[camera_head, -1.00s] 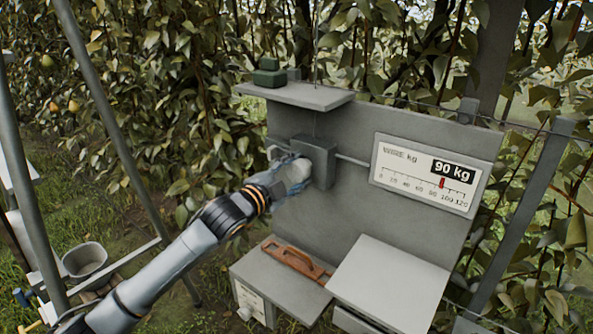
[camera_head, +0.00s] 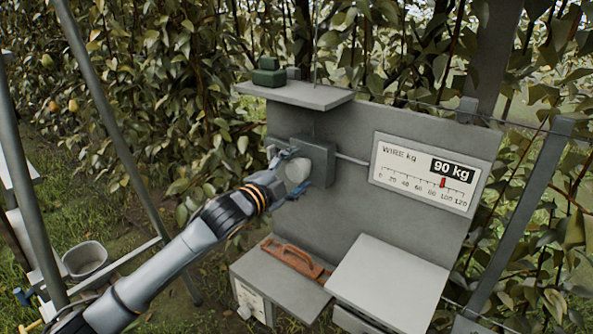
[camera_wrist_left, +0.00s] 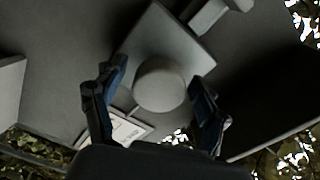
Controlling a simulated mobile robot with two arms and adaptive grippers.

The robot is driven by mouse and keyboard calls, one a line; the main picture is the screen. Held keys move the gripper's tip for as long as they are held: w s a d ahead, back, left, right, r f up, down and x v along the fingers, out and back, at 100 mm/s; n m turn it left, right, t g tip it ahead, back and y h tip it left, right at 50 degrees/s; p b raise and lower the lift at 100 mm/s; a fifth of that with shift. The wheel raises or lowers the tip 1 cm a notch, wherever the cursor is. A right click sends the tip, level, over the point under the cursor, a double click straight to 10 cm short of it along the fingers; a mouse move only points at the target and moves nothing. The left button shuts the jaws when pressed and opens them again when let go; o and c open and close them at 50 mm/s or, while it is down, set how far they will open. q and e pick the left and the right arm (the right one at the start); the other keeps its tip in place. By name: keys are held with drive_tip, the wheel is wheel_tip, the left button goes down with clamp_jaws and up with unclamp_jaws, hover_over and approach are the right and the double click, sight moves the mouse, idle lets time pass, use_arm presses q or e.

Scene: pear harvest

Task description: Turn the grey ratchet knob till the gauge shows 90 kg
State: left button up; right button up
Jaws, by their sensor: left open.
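The gauge (camera_head: 425,174) on the grey panel is marked "WIRE kg". Its black display reads 90 kg, and its red pointer stands between 80 and 100. The grey ratchet knob (camera_head: 297,170) sits on the front of a grey block (camera_head: 322,161) on the panel's left part. In the left wrist view the round knob (camera_wrist_left: 160,86) lies between the fingers. My left gripper (camera_head: 290,178) is open at the knob, with a finger to each side and a visible gap on both sides. The gripper partly covers the knob in the head view. My right gripper is not in view.
A green object (camera_head: 269,74) stands on the shelf above. An orange-brown handled tool (camera_head: 297,262) lies on the lower left ledge, beside a light grey box (camera_head: 390,283). A grey bucket (camera_head: 85,260) and metal poles are at left. Leafy hedge stands behind.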

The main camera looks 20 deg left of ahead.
use_arm(q)
drive_tip(key=shift+s+a, duration=0.15)
drive_tip(key=shift+s, duration=0.25)
drive_tip(key=v, duration=1.1)
drive_tip(key=shift+s, duration=0.1)
